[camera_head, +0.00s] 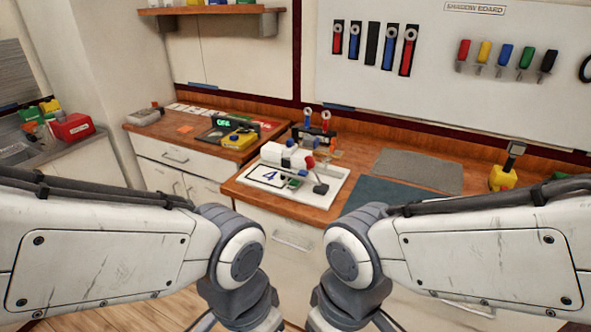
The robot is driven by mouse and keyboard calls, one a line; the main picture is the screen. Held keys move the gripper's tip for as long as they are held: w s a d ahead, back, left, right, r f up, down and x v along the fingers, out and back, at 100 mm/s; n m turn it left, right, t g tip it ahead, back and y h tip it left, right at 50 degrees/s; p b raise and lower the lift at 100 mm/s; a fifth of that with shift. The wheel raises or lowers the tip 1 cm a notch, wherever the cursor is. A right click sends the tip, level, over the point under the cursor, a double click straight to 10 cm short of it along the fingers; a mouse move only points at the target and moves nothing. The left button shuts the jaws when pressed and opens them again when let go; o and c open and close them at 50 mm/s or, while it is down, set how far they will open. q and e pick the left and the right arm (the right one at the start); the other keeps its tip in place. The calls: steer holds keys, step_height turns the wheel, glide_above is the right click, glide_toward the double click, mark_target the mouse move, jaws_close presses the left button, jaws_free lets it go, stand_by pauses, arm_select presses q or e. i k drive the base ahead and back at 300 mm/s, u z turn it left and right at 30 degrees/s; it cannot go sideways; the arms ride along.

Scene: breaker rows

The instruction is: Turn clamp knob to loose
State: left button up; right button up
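A white device (282,155) with a red part (309,162) stands on a white base plate (331,186) on the wooden bench. The plate carries a card (265,175) marked with a blue 4. A dark knob-like piece (321,188) sits at the front right of the device. I cannot tell which part is the clamp knob or how it is turned. My two arms reach in from the sides and bend down at the bottom middle, apart from the device. Both grippers are below the frame.
A dark mat (390,194) and a grey mat (417,171) lie right of the device. A yellow block with a handle (503,177) stands further right. Two upright tools (325,122) stand behind the device. A yellow meter (238,139) sits on the left bench. Tools hang on the wall board (440,60).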

mark_target(326, 161)
steer(key=u, duration=0.05)
steer(key=i, duration=1)
steer(key=u, duration=0.2)
